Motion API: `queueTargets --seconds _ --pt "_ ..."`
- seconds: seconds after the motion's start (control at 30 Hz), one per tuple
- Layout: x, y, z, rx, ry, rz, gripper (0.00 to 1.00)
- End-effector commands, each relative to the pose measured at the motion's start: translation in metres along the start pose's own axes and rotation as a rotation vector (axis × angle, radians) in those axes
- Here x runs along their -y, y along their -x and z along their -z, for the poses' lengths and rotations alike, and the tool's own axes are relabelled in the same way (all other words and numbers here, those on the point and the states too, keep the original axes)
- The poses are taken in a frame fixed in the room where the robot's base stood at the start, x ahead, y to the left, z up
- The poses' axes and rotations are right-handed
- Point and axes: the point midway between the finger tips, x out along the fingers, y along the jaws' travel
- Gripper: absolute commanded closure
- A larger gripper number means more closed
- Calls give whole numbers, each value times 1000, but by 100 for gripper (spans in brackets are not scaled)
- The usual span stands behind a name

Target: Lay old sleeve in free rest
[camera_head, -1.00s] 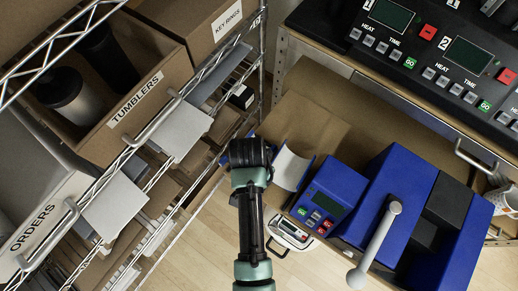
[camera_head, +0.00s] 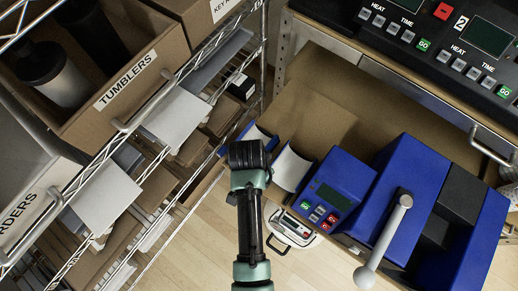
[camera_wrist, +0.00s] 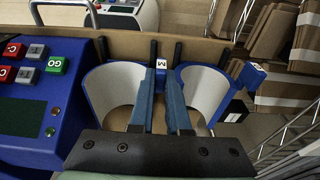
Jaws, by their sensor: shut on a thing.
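Two curved sleeves, white inside with blue outer shells, show side by side in the wrist view. The left sleeve (camera_wrist: 112,88) is nearer the blue press, and a blue tab marked M (camera_wrist: 160,64) stands at its right edge. My gripper (camera_wrist: 161,85) is shut on this tab, its two blue-grey fingers on either side. The left sleeve lies between black upright posts; I cannot tell whether it rests fully on its support. The right sleeve (camera_wrist: 204,88) has its own tab, label unreadable. In the head view my gripper (camera_head: 249,158) hides part of the sleeves' left side.
The blue press (camera_head: 410,190) with its grey lever stands at the right, its control box (camera_head: 332,192) close to the sleeves. A wire shelf with a tumblers box (camera_head: 120,85) is at the left. A white scale-like device (camera_head: 293,232) lies below. Bare brown board (camera_head: 310,105) lies behind.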

Motion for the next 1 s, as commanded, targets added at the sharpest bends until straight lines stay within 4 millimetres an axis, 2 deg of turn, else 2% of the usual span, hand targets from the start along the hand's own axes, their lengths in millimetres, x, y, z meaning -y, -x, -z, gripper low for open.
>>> queueTargets --seconds 0.2,0.57,0.6,0.77,0.97,1.0 --pt "0 -11 -1 -2 0 1 100" --pt "0 -11 -1 -2 0 1 100" --pt "0 -11 -1 -2 0 1 78" --pt "0 -12 -1 -2 0 1 50" --pt "0 -12 -2 -1 0 0 50" --pt "0 -12 -3 2 0 0 45"
